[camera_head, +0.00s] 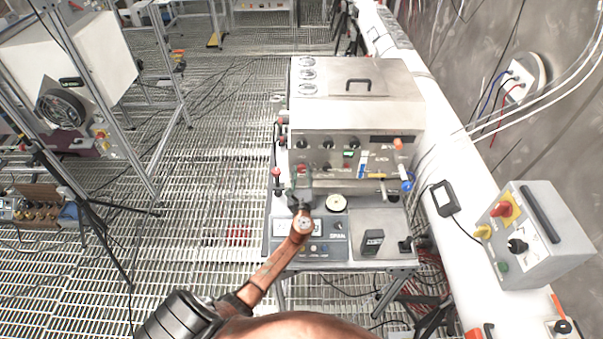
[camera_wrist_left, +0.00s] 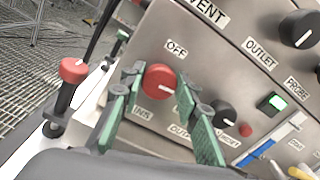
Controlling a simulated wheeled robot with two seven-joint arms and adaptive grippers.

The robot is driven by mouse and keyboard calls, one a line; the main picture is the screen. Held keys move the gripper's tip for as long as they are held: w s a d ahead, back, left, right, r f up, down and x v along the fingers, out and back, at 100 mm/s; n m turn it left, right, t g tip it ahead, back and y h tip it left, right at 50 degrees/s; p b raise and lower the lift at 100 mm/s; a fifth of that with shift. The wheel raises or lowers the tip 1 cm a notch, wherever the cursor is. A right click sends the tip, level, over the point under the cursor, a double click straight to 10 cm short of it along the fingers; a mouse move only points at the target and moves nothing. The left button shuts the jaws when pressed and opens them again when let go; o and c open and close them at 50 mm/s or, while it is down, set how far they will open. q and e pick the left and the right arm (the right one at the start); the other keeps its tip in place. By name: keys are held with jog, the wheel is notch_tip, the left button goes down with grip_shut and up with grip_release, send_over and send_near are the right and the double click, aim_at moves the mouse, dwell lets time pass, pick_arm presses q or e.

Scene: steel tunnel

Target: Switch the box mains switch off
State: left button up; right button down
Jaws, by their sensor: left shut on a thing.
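The mains switch is a red round knob (camera_wrist_left: 159,81) on the metal front panel of the box (camera_head: 358,118). "OFF" is printed above it, and a partly hidden label ending in "INS" is below it. A pale mark on the knob seems to point to the lower right, away from "OFF". My left gripper (camera_wrist_left: 160,92) has its green fingers on either side of the knob and is shut on it. My right gripper is not in view.
A red-topped post (camera_wrist_left: 74,72) stands left of the knob. A black knob (camera_wrist_left: 222,115) and a lit green switch (camera_wrist_left: 271,103) are to its right. Blue and yellow handles (camera_head: 364,165) are farther right on the panel. A grey control box (camera_head: 541,236) is at the right.

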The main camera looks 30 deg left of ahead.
pick_arm(q)
jog(key=n+b, duration=0.3)
jog(key=shift+f, duration=0.3)
jog(key=n+b, duration=0.4)
jog(key=n, duration=0.1)
jog(key=shift+s+a, duration=0.1)
jog(key=n+b, duration=0.3)
jog(key=n, duration=0.1)
jog(key=shift+f, duration=0.1)
jog(key=shift+n+b, duration=1.45)
jog(key=shift+n, duration=0.75)
jog(key=o, duration=1.2)
jog(key=shift+r, duration=0.2)
jog(key=shift+c, duration=0.2)
